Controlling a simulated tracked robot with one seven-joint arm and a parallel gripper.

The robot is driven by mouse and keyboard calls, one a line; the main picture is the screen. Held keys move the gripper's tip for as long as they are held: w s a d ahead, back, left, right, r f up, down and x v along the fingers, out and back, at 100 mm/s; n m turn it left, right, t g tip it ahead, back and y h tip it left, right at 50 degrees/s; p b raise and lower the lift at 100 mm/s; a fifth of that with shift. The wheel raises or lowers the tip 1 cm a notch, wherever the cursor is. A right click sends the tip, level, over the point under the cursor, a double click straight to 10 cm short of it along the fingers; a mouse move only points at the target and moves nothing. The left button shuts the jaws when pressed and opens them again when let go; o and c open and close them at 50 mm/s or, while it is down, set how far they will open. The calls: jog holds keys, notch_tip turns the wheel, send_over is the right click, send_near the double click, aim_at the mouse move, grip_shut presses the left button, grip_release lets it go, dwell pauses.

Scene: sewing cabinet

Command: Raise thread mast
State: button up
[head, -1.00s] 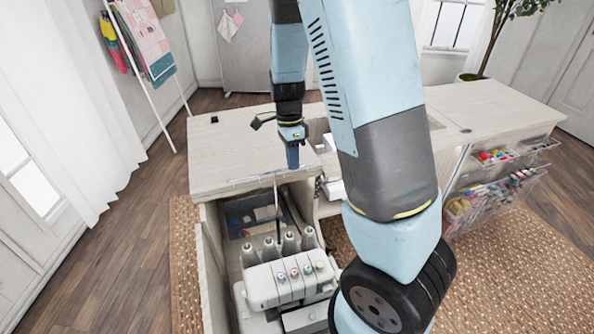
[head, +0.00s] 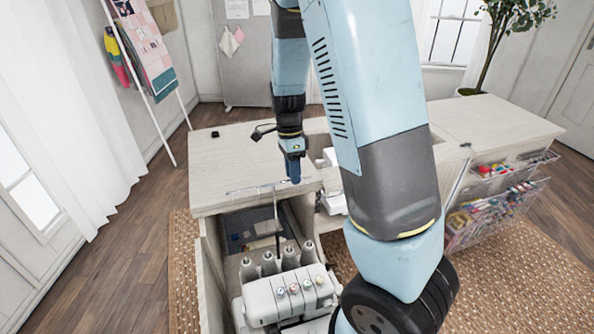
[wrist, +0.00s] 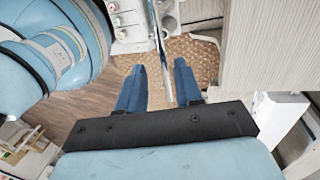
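The thread mast (head: 277,222) is a thin upright rod rising behind the spool cones of the white overlock machine (head: 285,296). A thin pale bar (head: 245,189) crosses near its top, level with the cabinet's front edge. My gripper (head: 292,178) points down beside the mast's top, slightly to its right in the head view. In the wrist view, my two blue fingers (wrist: 160,72) stand apart, with a thin shiny rod (wrist: 161,50) passing between them. I cannot tell whether either finger touches it. Parts of the machine (wrist: 130,25) show at the top of the wrist view.
The machine stands in an open bay of the pale wooden cabinet (head: 225,160). A pale panel (wrist: 265,45) is close on the right in the wrist view. Clear drawers (head: 495,208) of coloured supplies stick out at the right. A woven rug (head: 510,275) covers the floor.

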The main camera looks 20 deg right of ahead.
notch_tip(320, 180, up, 14)
jog(key=w, duration=0.2)
jog(key=shift+w+f, duration=0.25)
jog(key=shift+w, duration=0.1)
jog(key=s+d+r+n+t, duration=0.1)
jog(key=s+r+n+t, duration=0.3)
jog(key=s+n, duration=0.5)
jog(key=s+d+r+n+t, duration=0.1)
jog(key=s+r+n+t, duration=0.2)
jog(key=s+r+n, duration=0.4)
jog(key=shift+s+d+r+n+t, duration=0.4)
jog(key=shift+s+n, duration=0.6)
jog(key=shift+s, duration=2.4)
